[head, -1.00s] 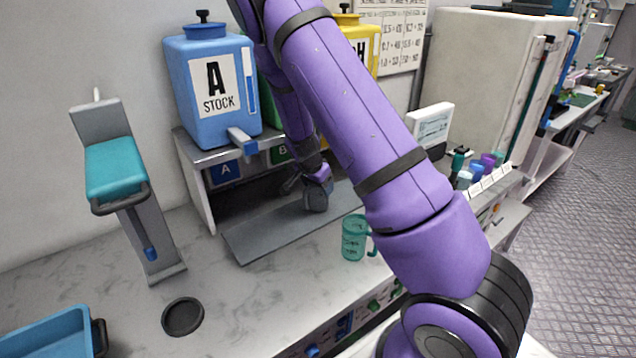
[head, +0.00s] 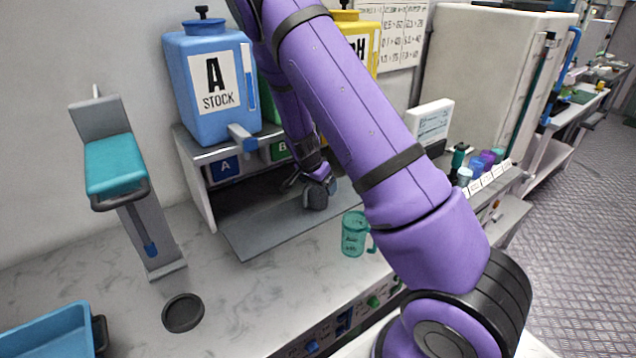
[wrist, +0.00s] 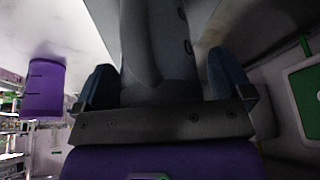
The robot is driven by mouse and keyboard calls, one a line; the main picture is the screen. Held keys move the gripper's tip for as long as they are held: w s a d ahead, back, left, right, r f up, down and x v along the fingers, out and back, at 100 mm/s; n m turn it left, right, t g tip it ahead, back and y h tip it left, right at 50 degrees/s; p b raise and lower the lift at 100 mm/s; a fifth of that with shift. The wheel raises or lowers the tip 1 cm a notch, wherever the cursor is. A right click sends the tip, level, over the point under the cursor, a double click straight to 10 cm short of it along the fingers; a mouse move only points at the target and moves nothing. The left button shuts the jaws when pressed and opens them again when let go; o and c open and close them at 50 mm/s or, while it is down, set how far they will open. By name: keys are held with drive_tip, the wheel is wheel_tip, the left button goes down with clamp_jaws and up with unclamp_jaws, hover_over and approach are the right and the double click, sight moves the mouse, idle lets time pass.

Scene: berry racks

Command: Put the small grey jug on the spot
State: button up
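The small grey jug (head: 317,197) is at the end of my gripper in the head view, over the grey board in front of the rack. My gripper (head: 313,184) points down into the low bay there, partly in shadow. In the wrist view the grey jug (wrist: 160,50) fills most of the gap between the two blue-grey fingers of my gripper (wrist: 163,88). Whether the fingers press on it is unclear, as is whether it touches the board. A dark round spot (head: 183,313) lies bare on the counter at the front left.
A teal mug (head: 354,236) stands on the counter right of the board (head: 270,228). A blue stock tank (head: 212,85) tops the rack. A grey stand with a teal top (head: 116,165) and a blue tray (head: 50,332) are at left. Counter between board and spot is clear.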

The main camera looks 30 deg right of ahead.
drive_tip(key=v, duration=1)
drive_tip(key=shift+r, duration=0.15)
drive_tip(key=shift+a+r, duration=0.1)
drive_tip(key=shift+r, duration=0.15)
drive_tip(key=shift+r, duration=0.1)
idle(0.3)
